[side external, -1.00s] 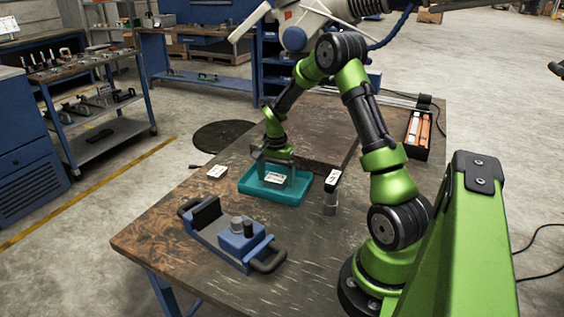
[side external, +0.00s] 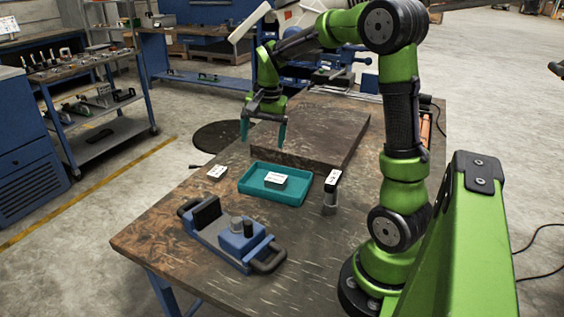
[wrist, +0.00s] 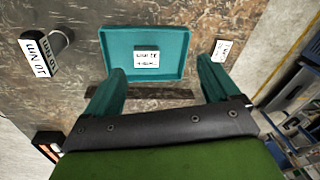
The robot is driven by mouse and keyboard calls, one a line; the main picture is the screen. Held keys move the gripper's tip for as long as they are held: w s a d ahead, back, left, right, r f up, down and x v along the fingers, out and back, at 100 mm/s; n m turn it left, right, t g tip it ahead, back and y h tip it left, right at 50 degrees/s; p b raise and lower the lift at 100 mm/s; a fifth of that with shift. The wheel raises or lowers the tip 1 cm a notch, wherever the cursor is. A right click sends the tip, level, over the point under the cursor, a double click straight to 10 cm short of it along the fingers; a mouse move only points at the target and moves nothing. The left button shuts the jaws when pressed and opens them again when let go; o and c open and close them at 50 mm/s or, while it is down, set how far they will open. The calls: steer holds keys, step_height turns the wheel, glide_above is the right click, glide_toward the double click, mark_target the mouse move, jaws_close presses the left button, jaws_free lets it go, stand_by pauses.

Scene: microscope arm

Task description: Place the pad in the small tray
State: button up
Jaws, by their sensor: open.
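The small tray (side external: 250,185) is a shallow teal tray on the wooden table; it also shows in the wrist view (wrist: 115,65). A white pad with dark print (side external: 275,179) lies flat inside it, near the middle; in the wrist view the pad (wrist: 147,57) sits clear of the tray walls. My gripper (side external: 263,138) is open and empty, raised above and behind the tray. Its two teal fingers are spread wide in the wrist view (wrist: 163,80), apart from the pad and the tray.
A white labelled block (side external: 216,172) lies left of the tray. A metal cylinder with a label (side external: 331,195) stands right of it. A blue handled fixture (side external: 235,240) lies in front. A dark raised plate (side external: 320,130) is behind the tray.

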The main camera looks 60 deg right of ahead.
steer(key=s+a+r+n+t+y, duration=0.1)
steer(key=s+a+n, duration=0.4)
steer(key=a, duration=0.5)
steer(key=s+a+r+n+t+y, duration=0.1)
steer(key=s+a+r+n+t, duration=0.3)
steer(key=s+a, duration=0.3)
steer(key=a+n, duration=0.1)
steer(key=a, duration=0.2)
steer(key=shift+s+a+r+t, duration=0.15)
steer(key=shift+s+r+t, duration=0.15)
steer(key=shift+s, duration=0.05)
